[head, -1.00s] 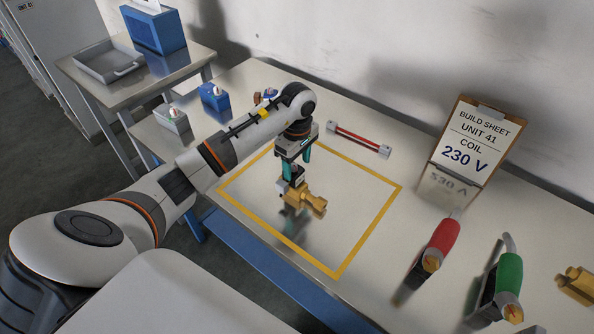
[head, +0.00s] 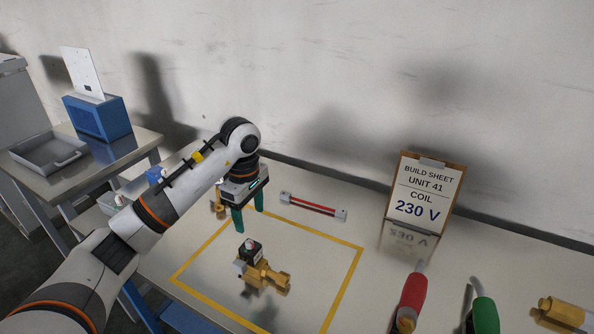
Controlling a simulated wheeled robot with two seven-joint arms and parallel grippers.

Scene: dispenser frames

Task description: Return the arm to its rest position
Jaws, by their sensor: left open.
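My left gripper (head: 248,216) has its two teal fingers apart and pointing down, with nothing between them. It hangs above and a little behind a brass valve body (head: 268,276), apart from it. A dark coil (head: 250,251) with a small light and red top sits on the valve. The valve stands inside the yellow taped square (head: 343,290) on the workbench. My left arm comes in from the lower left and hides part of the bench's left end. My right gripper is not in view.
A build sheet board (head: 425,200) reading "COIL 230 V" stands at the back right. A red-handled tool (head: 410,298), a green-handled tool (head: 484,315) and another brass part (head: 562,312) are at the right. A red bar (head: 313,207) lies behind the square. A side table holds a grey tray (head: 40,160) and blue box (head: 98,118).

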